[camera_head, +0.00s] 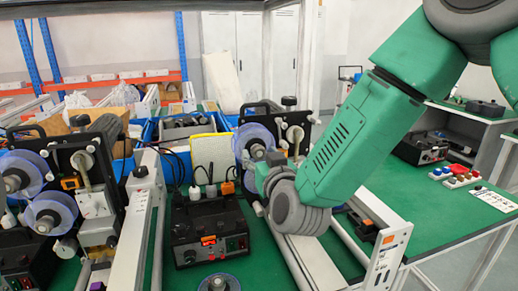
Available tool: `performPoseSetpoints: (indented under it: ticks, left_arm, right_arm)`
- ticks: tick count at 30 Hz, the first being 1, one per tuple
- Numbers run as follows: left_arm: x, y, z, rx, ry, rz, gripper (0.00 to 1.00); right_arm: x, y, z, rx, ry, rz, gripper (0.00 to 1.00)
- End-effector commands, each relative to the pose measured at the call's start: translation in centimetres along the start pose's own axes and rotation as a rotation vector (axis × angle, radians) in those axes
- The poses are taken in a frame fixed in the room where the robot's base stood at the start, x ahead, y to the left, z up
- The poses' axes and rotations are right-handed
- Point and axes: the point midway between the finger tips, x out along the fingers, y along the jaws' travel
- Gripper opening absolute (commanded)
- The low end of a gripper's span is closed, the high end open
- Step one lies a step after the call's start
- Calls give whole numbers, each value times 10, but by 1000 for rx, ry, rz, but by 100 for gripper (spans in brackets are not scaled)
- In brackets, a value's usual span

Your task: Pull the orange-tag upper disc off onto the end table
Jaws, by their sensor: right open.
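A translucent blue upper disc (250,138) sits upright on the middle coder machine, partly covered by my right gripper. My right gripper (268,166) is open at this disc, at the end of my green arm coming from the upper right. My wrist hides part of its fingers, and I cannot tell whether they touch the disc. An orange tag (389,239) shows on the white end plate of the conveyor in front of this machine. The green end table (440,212) stands on the right. My left gripper is not in view.
Another coder with blue discs (50,213) stands at the left. A black control box (208,233) stands between the conveyors. Coloured buttons (455,178) and a white card (494,198) lie on the end table, with bare green surface nearer the front.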

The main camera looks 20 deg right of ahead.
Motion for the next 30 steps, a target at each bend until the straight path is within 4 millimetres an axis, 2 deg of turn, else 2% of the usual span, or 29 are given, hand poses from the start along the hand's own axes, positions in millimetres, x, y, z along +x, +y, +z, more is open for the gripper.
performPoseSetpoints:
  ticks: [2,5,6,14,30]
  left_arm:
    - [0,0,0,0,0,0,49]
    - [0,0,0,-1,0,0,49]
    - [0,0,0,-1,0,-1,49]
    - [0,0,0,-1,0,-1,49]
    - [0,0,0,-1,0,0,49]
  right_arm:
    - [0,-2,-1,-2,1,-1,47]
    - [0,-4,-1,-4,1,0,15]
    - [0,-5,-1,-4,1,-1,1]
    - [-2,-3,-1,-2,2,-3,0]
    - [-20,0,-1,-1,1,0,0]
